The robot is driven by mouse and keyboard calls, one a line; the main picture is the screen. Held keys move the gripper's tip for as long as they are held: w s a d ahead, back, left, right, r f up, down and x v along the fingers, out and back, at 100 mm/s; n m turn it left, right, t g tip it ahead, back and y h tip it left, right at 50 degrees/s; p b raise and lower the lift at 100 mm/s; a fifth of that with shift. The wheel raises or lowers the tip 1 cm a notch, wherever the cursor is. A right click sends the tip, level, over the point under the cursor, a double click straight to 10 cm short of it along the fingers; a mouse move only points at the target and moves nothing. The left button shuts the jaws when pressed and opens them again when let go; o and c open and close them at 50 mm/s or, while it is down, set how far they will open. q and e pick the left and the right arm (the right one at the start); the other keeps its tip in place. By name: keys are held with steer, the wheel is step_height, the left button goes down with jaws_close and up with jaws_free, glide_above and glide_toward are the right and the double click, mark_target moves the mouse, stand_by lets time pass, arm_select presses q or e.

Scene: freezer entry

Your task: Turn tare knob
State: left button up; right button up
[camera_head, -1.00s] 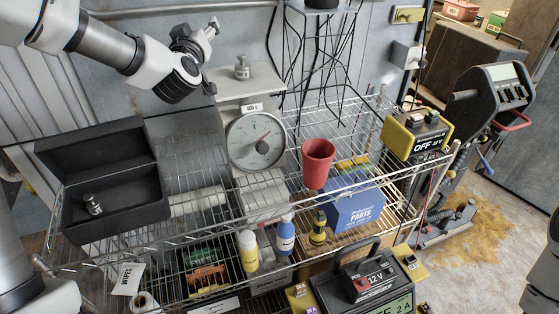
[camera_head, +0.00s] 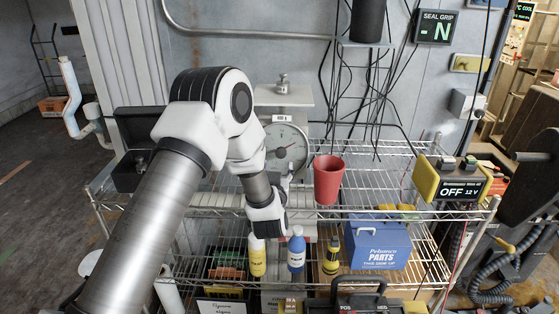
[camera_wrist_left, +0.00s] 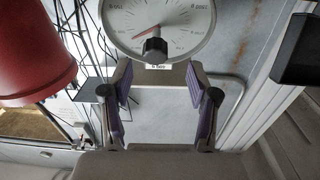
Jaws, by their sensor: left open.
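The scale (camera_head: 285,95) stands on the wire shelf, with a round white dial (camera_head: 283,146) on its front. In the left wrist view the dial (camera_wrist_left: 180,22) is at the top, with a red needle. A dark tare knob (camera_wrist_left: 155,48) sits at the dial's edge, beside a small white label. My left gripper (camera_wrist_left: 163,105) is open and empty, with purple pads on both fingers. The knob lies ahead of the gap between the fingertips, apart from them. In the head view my left gripper (camera_head: 289,182) is partly hidden by my wrist, just below the dial.
A red cup (camera_head: 328,180) stands right of the scale, close to my gripper; it also fills the left wrist view's upper left (camera_wrist_left: 30,50). A metal weight (camera_head: 283,85) rests on the scale. Bottles (camera_head: 297,250) and a blue parts box (camera_head: 379,243) sit lower.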

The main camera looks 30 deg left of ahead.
mark_target(281, 155)
arm_select(q)
steer(key=w, duration=0.1)
steer(key=w+a+p, duration=0.1)
steer(key=w, duration=0.1)
steer(key=w+r+p, duration=0.1)
steer(key=w, duration=0.1)
steer(key=shift+a, duration=0.25)
steer(key=shift+w+a+f, duration=0.25)
steer(key=shift+w+a, duration=0.5)
steer(key=shift+a, duration=0.05)
steer(key=shift+w+a, duration=0.1)
steer(key=shift+a, duration=0.05)
steer(key=shift+d+r, duration=0.1)
steer(key=shift+d, duration=0.1)
steer(key=shift+c, duration=1.1)
steer(key=shift+d, duration=0.1)
steer(key=c, duration=0.5)
jaws_close()
